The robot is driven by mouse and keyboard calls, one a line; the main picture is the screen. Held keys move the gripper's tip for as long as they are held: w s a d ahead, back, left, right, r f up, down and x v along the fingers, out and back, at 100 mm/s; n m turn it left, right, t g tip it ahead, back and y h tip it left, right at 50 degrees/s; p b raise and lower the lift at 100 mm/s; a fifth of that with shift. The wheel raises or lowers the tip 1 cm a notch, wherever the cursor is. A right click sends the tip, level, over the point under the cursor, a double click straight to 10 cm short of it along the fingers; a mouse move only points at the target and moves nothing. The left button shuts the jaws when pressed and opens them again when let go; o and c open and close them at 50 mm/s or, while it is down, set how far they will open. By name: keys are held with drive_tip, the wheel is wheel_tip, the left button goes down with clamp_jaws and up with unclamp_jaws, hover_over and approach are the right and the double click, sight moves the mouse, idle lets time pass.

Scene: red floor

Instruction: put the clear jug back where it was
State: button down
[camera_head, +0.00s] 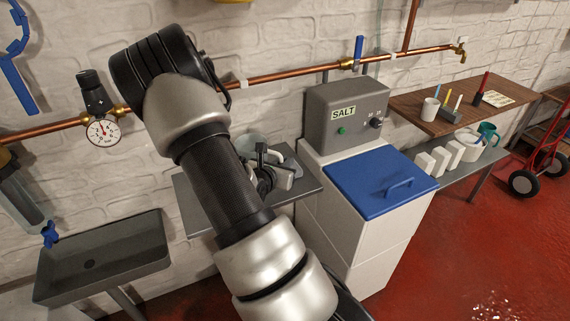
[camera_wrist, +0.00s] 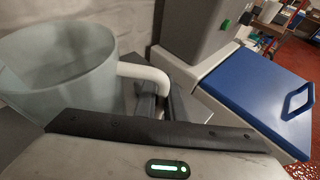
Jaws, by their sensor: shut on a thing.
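The clear jug (camera_wrist: 62,70) fills the left of the wrist view, its open rim facing up and its pale handle (camera_wrist: 143,74) pointing right. My gripper (camera_wrist: 155,98) is shut on that handle. In the head view the jug (camera_head: 250,143) shows only in part behind my gripper (camera_head: 278,170) and arm, over the small grey shelf (camera_head: 192,208) against the wall. I cannot tell whether its base touches the shelf, as my arm and gripper hide it.
A salt machine with a blue lid (camera_head: 375,185) stands close on the right. A dark sink (camera_head: 120,262) is on the left. A copper pipe (camera_head: 285,73) with a gauge (camera_head: 103,131) runs along the wall. A wooden shelf (camera_head: 440,85) with small items is further right.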

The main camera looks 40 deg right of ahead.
drive_tip(key=shift+f, duration=0.2)
drive_tip(key=c, duration=1.8)
unclamp_jaws()
drive_tip(key=shift+r, duration=0.1)
drive_tip(key=shift+c, duration=0.2)
